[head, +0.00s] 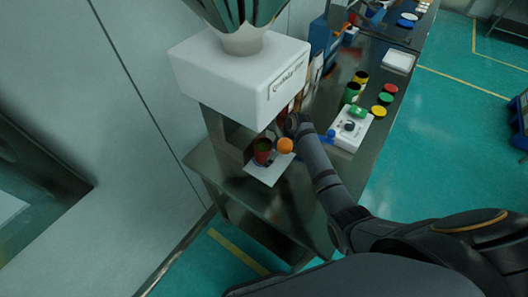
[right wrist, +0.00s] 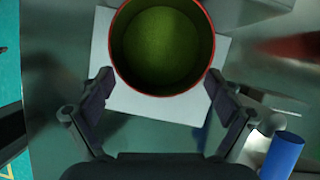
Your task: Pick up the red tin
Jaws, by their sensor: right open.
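The red tin (head: 262,151) stands on a white square plate (head: 268,174) under the white machine's head; its inside looks green. In the right wrist view the red tin (right wrist: 162,48) is seen from above, its open mouth towards the camera. My right gripper (right wrist: 158,84) is open, with one finger at each side of the tin's near edge. Whether the fingers touch the tin I cannot tell. In the head view my right arm reaches in from the right and the fingers are mostly hidden near the tin. My left gripper is not in view.
The white machine head (head: 240,75) overhangs the tin. An orange round thing (head: 285,146) shows close beside the tin. A white device with a dial (head: 350,128) and several coloured tins and lids stand farther right. A blue cylinder (right wrist: 282,155) is at lower right in the wrist view.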

